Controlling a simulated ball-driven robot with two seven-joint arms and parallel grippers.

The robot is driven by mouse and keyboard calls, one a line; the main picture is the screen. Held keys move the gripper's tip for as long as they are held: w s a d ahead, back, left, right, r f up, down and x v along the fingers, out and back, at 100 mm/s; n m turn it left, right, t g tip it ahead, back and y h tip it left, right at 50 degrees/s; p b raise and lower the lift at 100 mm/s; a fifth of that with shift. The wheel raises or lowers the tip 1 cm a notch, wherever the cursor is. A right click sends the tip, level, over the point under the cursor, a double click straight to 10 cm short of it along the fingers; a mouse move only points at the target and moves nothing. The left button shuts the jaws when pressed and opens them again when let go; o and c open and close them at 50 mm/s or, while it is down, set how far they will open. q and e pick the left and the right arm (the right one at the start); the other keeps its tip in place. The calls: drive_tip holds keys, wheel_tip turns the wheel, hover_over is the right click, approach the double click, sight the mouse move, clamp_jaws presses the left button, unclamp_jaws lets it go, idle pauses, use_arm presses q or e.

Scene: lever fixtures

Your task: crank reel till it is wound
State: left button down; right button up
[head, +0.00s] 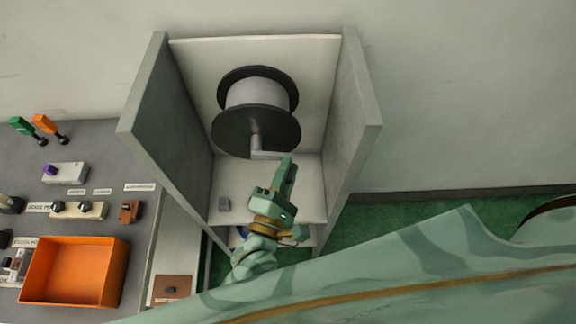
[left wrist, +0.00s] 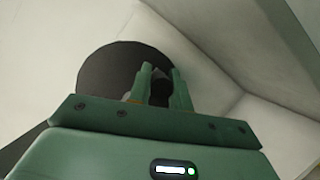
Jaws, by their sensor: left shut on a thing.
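The reel (head: 255,105) has dark round flanges and a pale wound drum, and it sits inside an open-fronted grey cabinet. A grey crank (head: 256,145) comes out from the centre of its front flange, with its arm pointing down and to the right. My left gripper (head: 286,167) is at the crank's outer end, in front of the reel. In the left wrist view its two fingers (left wrist: 160,85) are shut around a dark handle piece, with the reel's dark flange (left wrist: 105,75) behind. The handle is mostly hidden by the fingers. My right gripper is not in view.
The cabinet's side walls (head: 352,120) stand close on both sides of the reel. At left, a grey bench holds an orange tray (head: 75,272), two levers (head: 45,125) and several small fixtures.

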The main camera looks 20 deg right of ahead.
use_arm(q)
drive_tip(key=m+p, duration=0.1)
drive_tip(key=f+m+g+p, duration=0.1)
drive_tip(key=m, duration=0.1)
drive_tip(key=shift+a+f, duration=0.15)
drive_tip(key=shift+a, duration=0.05)
drive_tip(key=shift+w+a+f+m+g+y+p, duration=0.1)
drive_tip(key=shift+a+f+m+g+y+p, duration=0.15)
drive_tip(key=shift+f+m+p, duration=0.25)
drive_tip(key=shift+a+f+m+g+y+p, duration=0.15)
drive_tip(key=shift+f+m+g+p, duration=0.1)
drive_tip(key=shift+m+p, duration=0.3)
drive_tip(key=c, duration=1.3)
unclamp_jaws()
drive_tip(key=shift+d, duration=0.1)
drive_tip(key=v, duration=1.6)
drive_tip(key=shift+p, duration=0.35)
